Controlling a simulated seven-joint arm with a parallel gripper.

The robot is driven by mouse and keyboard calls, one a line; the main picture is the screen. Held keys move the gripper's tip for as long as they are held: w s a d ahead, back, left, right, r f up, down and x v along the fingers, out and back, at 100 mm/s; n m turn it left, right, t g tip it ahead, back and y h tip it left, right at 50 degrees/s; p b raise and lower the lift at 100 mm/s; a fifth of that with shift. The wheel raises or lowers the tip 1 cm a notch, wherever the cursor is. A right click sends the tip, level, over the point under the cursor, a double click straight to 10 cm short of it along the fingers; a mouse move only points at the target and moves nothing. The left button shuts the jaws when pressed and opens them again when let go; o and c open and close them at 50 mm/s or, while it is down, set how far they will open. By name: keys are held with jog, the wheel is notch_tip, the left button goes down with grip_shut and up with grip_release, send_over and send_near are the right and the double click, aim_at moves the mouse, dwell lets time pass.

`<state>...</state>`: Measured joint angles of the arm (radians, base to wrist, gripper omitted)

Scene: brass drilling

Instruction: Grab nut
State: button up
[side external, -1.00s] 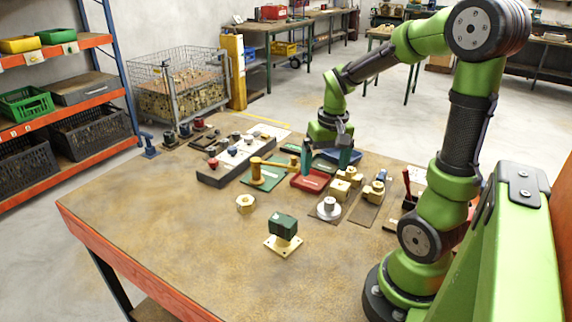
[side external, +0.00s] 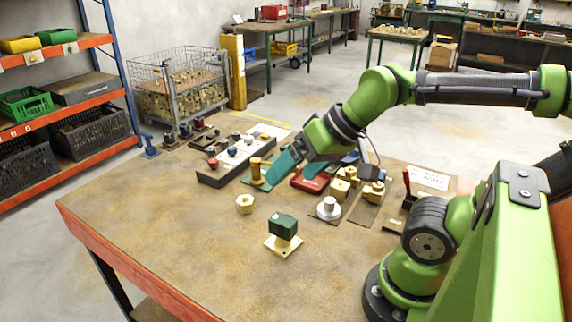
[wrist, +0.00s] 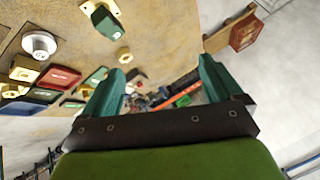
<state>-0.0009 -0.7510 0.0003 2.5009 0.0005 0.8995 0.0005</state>
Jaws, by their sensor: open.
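The brass hex nut (side external: 245,203) lies on the bare part of the table, left of the green-topped block. It shows in the wrist view (wrist: 125,55) as a small brass piece beyond the left finger. My gripper (side external: 285,170) is tilted, with its teal fingers pointing down and left above the tool area. It is apart from the nut, up and to the right of it in the side view. In the wrist view, my gripper (wrist: 165,82) has its two teal fingers spread wide with nothing between them.
The green-topped block on a brass plate (side external: 283,230) stands right of the nut. A silver knob (side external: 329,207), brass fittings (side external: 346,182), a red tray (side external: 310,182) and a button panel (side external: 228,158) crowd the back. The table's front left (side external: 160,225) is clear.

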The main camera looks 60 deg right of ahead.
dwell(0.4)
jog(key=shift+c, duration=1.3)
jog(key=shift+f, duration=0.1)
jog(key=n+g+h, duration=0.1)
jog(key=g+h, duration=0.1)
jog(key=g, duration=0.5)
send_over(245, 200)
notch_tip(245, 200, down, 7)
notch_tip(245, 200, down, 10)
jog(key=shift+s+a+f, duration=0.1)
jog(key=shift+f, duration=3.1)
